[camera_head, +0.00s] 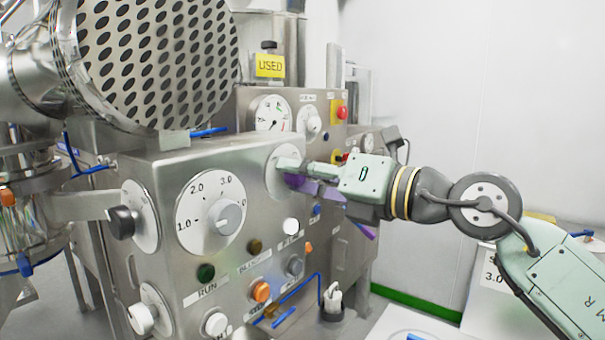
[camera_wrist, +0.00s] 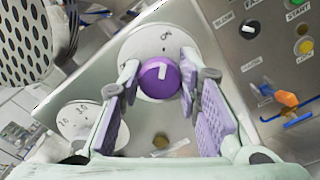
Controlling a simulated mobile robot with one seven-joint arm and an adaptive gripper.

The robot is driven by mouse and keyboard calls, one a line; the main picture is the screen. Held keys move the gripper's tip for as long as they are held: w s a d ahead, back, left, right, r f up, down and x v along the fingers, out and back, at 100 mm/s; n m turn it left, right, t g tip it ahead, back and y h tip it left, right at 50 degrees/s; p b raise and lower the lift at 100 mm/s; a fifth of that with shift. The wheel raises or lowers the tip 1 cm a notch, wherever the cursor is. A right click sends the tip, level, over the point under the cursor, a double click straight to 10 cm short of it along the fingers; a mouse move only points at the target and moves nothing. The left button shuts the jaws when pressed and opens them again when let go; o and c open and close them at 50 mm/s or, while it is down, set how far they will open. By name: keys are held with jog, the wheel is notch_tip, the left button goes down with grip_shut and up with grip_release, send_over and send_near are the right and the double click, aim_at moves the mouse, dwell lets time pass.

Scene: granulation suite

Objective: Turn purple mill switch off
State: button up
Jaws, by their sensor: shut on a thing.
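The purple mill switch (camera_wrist: 160,78) is a round knob with a white mark, on a pale round dial plate (camera_wrist: 135,47) in the wrist view. The white mark points roughly toward the small lettering on the plate, which I cannot read surely. My gripper (camera_wrist: 159,80) is shut on the knob, with one purple-padded finger on each side. In the head view my gripper (camera_head: 287,171) reaches in from the right to the same dial plate (camera_head: 272,163) on the steel panel. There the fingers largely hide the knob.
A large grey-knobbed dial (camera_head: 211,213) is left of the switch on the steel cabinet. Several push buttons, including a green one (camera_head: 206,272), lie below it. A second panel with a red emergency button (camera_head: 342,112) stands behind. A perforated round screen (camera_head: 155,60) overhangs the cabinet.

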jog(key=shift+f+n+b, duration=0.15)
jog(key=shift+n+b, duration=0.15)
jog(key=shift+b, duration=0.1)
jog(key=n+b, duration=0.2)
jog(key=b, duration=0.1)
jog(key=shift+f+n+b, duration=0.15)
jog(key=shift+n+b, duration=0.15)
jog(key=shift+b, duration=0.05)
jog(key=n+b, duration=0.2)
jog(key=n, duration=0.3)
jog(key=n+b, duration=0.2)
jog(key=n, duration=0.2)
jog(key=n+b, duration=0.2)
jog(key=n, duration=0.3)
jog(key=shift+s+a+r+n+b, duration=0.1)
jog(key=shift+s+r+n+b, duration=0.05)
jog(key=shift+r+n+b, duration=0.15)
jog(key=o, duration=1.1)
jog(key=shift+o, duration=0.2)
